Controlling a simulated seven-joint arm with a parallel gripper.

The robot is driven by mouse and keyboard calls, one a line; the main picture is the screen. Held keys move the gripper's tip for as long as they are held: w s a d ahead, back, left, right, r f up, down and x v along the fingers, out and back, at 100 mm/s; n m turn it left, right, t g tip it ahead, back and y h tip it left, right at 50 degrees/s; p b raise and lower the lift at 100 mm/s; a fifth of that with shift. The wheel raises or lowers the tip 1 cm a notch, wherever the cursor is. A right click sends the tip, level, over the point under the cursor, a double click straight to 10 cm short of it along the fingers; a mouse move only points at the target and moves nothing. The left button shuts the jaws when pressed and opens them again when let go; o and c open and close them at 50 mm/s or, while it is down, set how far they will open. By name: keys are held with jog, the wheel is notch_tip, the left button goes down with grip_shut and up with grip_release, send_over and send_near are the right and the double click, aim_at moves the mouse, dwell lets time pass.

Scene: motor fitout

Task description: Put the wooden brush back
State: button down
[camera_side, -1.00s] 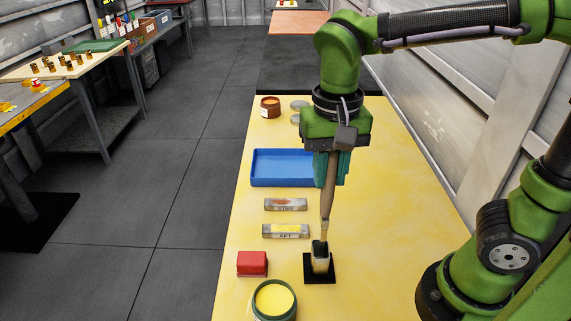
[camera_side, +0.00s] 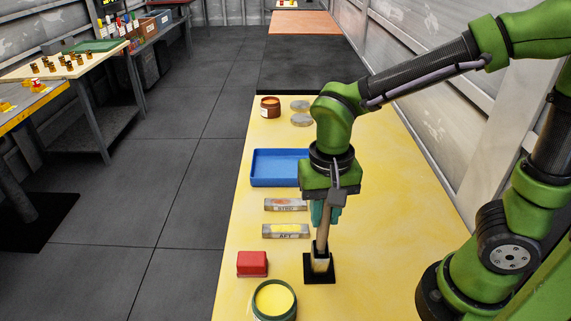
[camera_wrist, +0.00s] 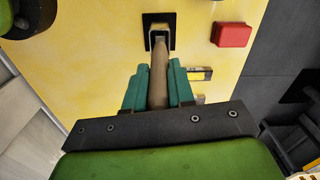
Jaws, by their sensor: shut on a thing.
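The wooden brush (camera_side: 323,230) stands near upright, handle up, its lower end inside the small holder (camera_side: 319,264) on a black square base. My gripper (camera_side: 326,213) is shut on the brush's handle above the holder. In the wrist view the handle (camera_wrist: 158,85) lies between the two teal fingers of my gripper (camera_wrist: 158,76). It runs into the mouth of the holder (camera_wrist: 159,29). The bristles are hidden inside the holder. I cannot tell whether the brush touches the holder's bottom.
A red block (camera_side: 252,263) and an open pot of yellow paint (camera_side: 274,299) stand near the holder. A plate marked AFT (camera_side: 286,231), another plate (camera_side: 285,204) and a blue tray (camera_side: 275,168) lie behind. A brown pot (camera_side: 270,107) stands farther back. The table's right side is clear.

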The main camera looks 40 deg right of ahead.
jog(key=c, duration=1)
grip_release()
jog(key=shift+f, duration=0.1)
jog(key=shift+o, duration=0.2)
notch_tip(320, 180, up, 12)
jog(key=shift+f, duration=0.1)
jog(key=shift+d+r, duration=0.25)
jog(key=s+d+f+n+t+y, duration=0.2)
jog(key=d+n+t, duration=0.1)
jog(key=d+t, duration=0.4)
jog(key=shift+s+d, duration=0.25)
jog(key=shift+d, duration=0.45)
jog(key=shift+f, duration=0.1)
